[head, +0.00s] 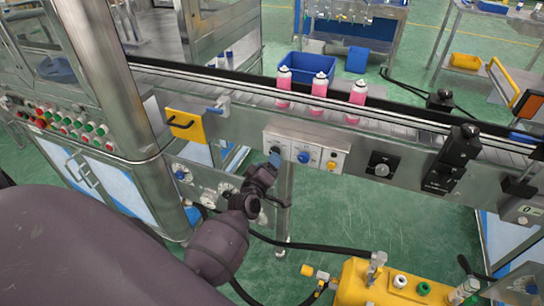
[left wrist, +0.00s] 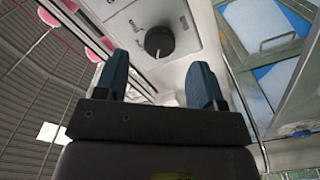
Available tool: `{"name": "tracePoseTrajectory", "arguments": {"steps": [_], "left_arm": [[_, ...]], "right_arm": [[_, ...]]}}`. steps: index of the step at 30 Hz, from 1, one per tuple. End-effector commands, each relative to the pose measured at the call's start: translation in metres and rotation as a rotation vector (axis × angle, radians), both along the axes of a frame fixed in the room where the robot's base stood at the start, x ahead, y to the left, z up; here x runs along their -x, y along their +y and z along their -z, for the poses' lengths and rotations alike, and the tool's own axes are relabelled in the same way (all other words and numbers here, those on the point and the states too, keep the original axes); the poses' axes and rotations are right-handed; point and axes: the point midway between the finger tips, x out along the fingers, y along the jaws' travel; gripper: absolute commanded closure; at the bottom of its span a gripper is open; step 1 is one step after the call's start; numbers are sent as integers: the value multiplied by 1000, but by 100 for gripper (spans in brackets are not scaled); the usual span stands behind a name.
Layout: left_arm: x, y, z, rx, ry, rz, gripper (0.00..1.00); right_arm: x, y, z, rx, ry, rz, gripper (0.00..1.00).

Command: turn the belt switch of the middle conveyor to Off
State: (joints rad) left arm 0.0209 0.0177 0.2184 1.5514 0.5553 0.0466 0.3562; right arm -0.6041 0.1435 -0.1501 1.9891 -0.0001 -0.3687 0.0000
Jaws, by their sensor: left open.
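A pale control panel (head: 265,137) sits on the front of the conveyor (head: 225,98), with a blue knob (head: 303,157) and a yellow knob (head: 331,165). My left gripper (head: 274,159) is at the panel's left section and hides its control in the head view. In the left wrist view a round black knob (left wrist: 159,41) with a white pointer mark stands on a light plate. The blue fingers of my left gripper (left wrist: 164,82) are open, with the knob beyond and between their tips, apparently not gripped. The panel's lettering is too small to read. My right gripper is out of view.
Three pink cans (head: 319,85) stand on the conveyor. A yellow handle plate (head: 186,125) is left of the panel; a black dial (head: 381,165) is right of it. A yellow machine (head: 395,286) stands below at the front. Green floor (head: 345,215) lies open beneath the conveyor.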

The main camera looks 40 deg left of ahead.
Motion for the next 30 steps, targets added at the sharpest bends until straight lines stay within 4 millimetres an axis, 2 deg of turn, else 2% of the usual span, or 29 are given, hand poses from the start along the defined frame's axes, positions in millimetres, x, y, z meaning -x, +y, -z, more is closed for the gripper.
{"name": "tracePoseTrajectory", "arguments": {"steps": [6,12,30], "left_arm": [[35,-8,-1,0,0,0,37],[54,-13,0,0,0,0,37],[59,-14,0,0,0,0,37]], "right_arm": [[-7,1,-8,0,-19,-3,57],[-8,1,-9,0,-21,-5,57],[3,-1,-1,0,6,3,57]]}}
